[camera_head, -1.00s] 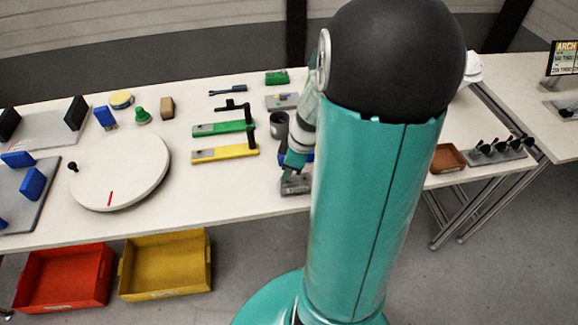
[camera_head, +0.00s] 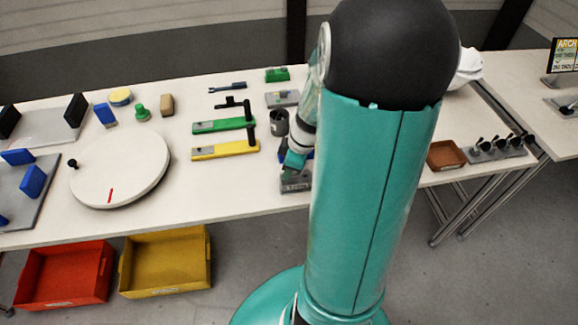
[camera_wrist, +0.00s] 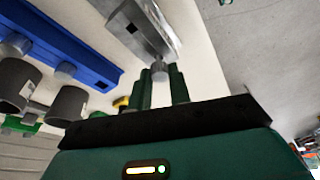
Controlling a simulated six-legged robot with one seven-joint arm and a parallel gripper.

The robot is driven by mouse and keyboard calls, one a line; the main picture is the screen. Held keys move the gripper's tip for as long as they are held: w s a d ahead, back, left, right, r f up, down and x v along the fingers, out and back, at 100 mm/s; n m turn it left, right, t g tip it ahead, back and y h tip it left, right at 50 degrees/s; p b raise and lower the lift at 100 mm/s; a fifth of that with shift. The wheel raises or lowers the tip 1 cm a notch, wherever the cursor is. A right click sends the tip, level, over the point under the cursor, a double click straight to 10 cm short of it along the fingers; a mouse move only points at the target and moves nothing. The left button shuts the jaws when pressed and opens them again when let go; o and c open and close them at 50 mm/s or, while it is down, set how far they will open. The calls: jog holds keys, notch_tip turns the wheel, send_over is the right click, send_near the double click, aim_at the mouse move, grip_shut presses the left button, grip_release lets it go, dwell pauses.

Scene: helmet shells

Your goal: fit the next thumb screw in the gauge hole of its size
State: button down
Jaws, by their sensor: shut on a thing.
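My gripper (camera_wrist: 160,82) shows two green fingers in the wrist view, shut on a small grey thumb screw (camera_wrist: 159,69). The screw is at the near end of a grey metal block (camera_wrist: 152,32), which has a dark square hole (camera_wrist: 130,28). I cannot tell whether the screw is in a hole of the block or just above it. In the head view my gripper (camera_head: 292,168) is over the grey block (camera_head: 296,186) at the table's front edge. The screw is too small to make out there, and my arm column hides the area to the right.
A blue bar (camera_wrist: 75,45) with grey knobs lies beside the block, near dark grey cylinders (camera_wrist: 66,104). A yellow bar (camera_head: 220,151) and green bar (camera_head: 220,127) lie to the left. A brown tray (camera_head: 446,155) is at right. A white turntable (camera_head: 120,165) stands further left.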

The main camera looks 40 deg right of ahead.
jog(key=shift+f, duration=0.75)
dwell(0.5)
jog(key=c, duration=1.2)
grip_release()
jog(key=v, duration=1.3)
jog(key=shift+r, duration=0.4)
